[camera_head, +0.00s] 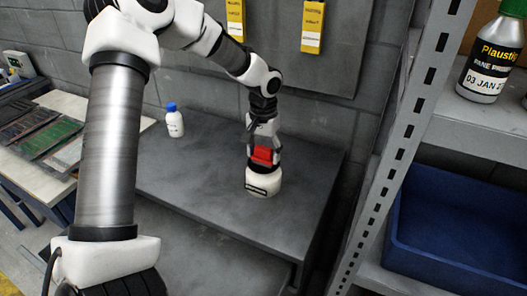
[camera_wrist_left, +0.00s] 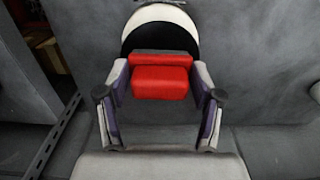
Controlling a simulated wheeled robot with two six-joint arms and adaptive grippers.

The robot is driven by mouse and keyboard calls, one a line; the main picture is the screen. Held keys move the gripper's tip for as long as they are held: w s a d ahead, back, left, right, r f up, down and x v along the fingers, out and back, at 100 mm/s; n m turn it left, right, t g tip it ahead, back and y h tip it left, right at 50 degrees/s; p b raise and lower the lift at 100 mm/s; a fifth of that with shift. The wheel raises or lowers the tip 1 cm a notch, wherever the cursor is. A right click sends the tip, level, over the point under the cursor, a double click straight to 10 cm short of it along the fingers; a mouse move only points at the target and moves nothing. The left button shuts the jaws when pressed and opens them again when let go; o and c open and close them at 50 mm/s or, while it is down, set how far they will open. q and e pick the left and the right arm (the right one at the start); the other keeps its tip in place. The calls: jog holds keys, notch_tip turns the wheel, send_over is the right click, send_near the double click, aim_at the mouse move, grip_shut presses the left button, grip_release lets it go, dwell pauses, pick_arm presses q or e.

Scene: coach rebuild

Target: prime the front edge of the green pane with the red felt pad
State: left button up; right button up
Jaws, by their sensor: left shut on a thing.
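My left gripper (camera_head: 262,146) is shut on the red felt pad (camera_head: 265,155), above the grey bench at centre. In the left wrist view the pad (camera_wrist_left: 160,82) sits between the two fingertips (camera_wrist_left: 160,95). Just beyond the pad is a round white dish (camera_head: 263,186) with a dark inside, which also shows in the wrist view (camera_wrist_left: 160,14). I cannot tell whether pad and dish touch. The green pane (camera_head: 50,138) lies among several dark panes on the pale table (camera_head: 72,152) at left. My right gripper is not in view.
A white bottle (camera_head: 175,124) with a blue cap stands on the grey bench (camera_head: 200,175). At right, a metal shelf holds a labelled primer bottle (camera_head: 490,60) and a blue crate (camera_head: 455,245). Yellow tags (camera_head: 312,25) hang at the back wall. The bench is otherwise largely clear.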

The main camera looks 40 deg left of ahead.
aim_at(263, 148)
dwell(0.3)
pick_arm(q)
notch_tip(263, 148, up, 7)
jog(key=p, duration=0.7)
dwell(0.6)
